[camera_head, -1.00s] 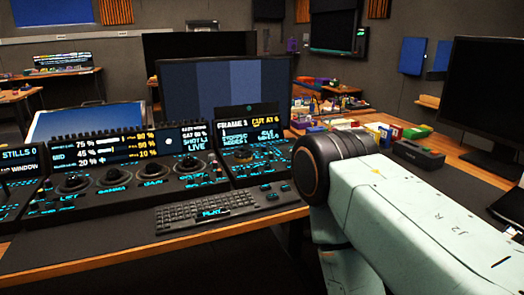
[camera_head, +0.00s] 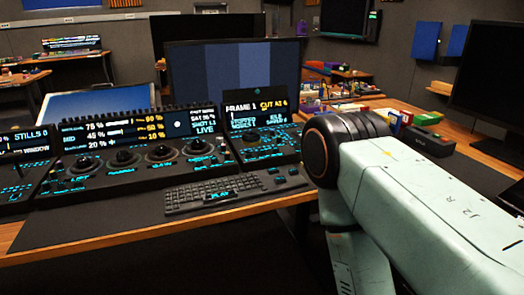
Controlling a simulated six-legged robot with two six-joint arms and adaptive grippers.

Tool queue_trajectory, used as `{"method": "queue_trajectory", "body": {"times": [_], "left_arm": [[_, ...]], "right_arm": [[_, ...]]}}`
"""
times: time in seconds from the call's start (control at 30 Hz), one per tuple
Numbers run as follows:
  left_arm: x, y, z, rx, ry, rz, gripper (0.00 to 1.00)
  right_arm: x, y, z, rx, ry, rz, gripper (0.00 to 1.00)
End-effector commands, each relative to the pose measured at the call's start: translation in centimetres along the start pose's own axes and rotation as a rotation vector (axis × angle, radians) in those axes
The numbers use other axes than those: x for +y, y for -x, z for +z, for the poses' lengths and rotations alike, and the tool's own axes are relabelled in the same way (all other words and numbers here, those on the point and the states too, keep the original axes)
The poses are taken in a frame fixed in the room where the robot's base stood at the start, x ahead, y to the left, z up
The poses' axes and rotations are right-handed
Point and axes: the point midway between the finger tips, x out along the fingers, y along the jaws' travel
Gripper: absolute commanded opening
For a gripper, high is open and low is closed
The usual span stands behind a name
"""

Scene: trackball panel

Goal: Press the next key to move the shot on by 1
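The trackball panel (camera_head: 133,157) stands on the desk left of centre, with several black trackballs in a row below a lit display. A jog panel (camera_head: 262,147) adjoins it on the right; its display seems to read FRAME 1 and CUT AT 4. Small keys with cyan legends cover both panels, and I cannot tell which one is the next key. Neither gripper is in view. A pale green link of my own arm fills the lower right and hides part of the desk near the jog panel.
A black keyboard (camera_head: 223,190) lies in front of the panels near the desk's front edge. A monitor (camera_head: 234,72) stands behind them. Colourful boxes (camera_head: 394,120) and a dark case (camera_head: 428,141) lie at the right, beside a black screen (camera_head: 489,80).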

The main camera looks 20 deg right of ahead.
Motion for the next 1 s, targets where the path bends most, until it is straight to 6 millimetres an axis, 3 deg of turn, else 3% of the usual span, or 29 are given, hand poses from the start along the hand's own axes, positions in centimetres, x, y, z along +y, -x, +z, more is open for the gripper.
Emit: {"method": "queue_trajectory", "body": {"times": [0.4,1.0], "left_arm": [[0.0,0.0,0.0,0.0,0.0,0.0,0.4],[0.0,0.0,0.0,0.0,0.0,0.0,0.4]], "right_arm": [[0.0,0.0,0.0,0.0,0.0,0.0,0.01],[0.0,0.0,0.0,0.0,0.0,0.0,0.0]]}}
